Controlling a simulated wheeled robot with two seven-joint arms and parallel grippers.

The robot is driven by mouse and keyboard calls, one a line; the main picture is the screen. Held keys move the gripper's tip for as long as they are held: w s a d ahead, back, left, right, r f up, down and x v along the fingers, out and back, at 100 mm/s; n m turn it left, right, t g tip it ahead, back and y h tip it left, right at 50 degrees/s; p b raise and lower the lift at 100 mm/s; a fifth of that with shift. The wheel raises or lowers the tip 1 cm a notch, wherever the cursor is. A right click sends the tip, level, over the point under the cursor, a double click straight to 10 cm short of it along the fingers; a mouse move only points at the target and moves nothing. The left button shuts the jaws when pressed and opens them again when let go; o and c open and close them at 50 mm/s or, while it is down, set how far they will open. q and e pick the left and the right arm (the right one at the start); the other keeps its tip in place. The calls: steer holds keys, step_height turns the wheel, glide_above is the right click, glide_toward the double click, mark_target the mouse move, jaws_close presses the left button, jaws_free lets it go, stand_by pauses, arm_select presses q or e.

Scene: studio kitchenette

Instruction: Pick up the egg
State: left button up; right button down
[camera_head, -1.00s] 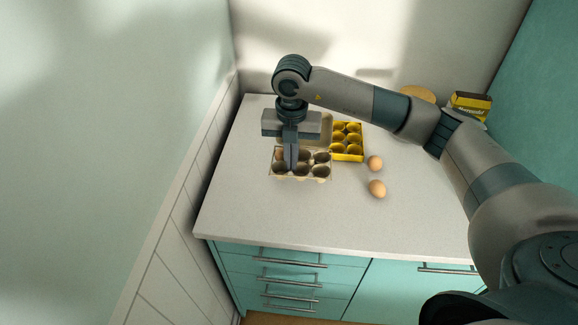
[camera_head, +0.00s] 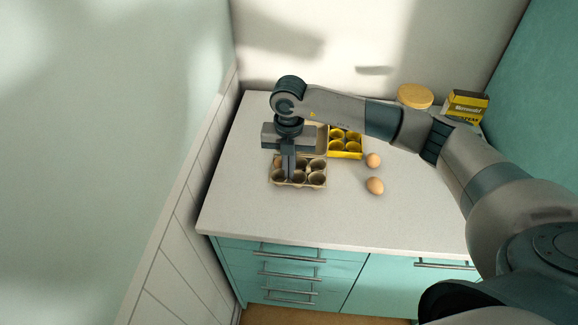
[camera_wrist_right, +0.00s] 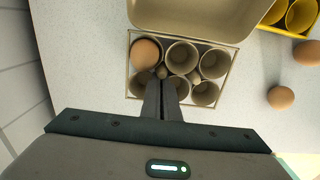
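One brown egg (camera_wrist_right: 146,52) sits in the back-left cup of the grey open egg carton (camera_wrist_right: 133,80); it is partly hidden in the head view (camera_head: 277,161). The carton's other visible cups look empty. My right gripper (camera_wrist_right: 162,80) points down over the carton, its fingers together with nothing seen between them. Its tips are at the middle-left cups, just in front of the egg and apart from it in the wrist view. In the head view (camera_head: 290,178) the fingers hide part of the carton. Two loose brown eggs (camera_head: 373,160) (camera_head: 375,186) lie right of the carton. My left gripper is not in view.
A yellow egg carton (camera_head: 347,155) with empty-looking cups stands behind and right of the grey one, whose raised lid (camera_wrist_right: 195,18) is at its back. A round-lidded jar (camera_head: 415,96) and yellow box (camera_head: 466,105) are farther back. The counter's front (camera_head: 290,220) is clear.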

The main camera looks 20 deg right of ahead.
steer(key=shift+f, duration=0.15)
steer(key=c, duration=2)
jaws_free()
steer(key=shift+c, duration=0.2)
steer(key=shift+r, duration=0.25)
steer(key=shift+r, duration=0.25)
step_height(320, 180, up, 11)
steer(key=b, duration=0.5)
steer(key=shift+r, duration=0.2)
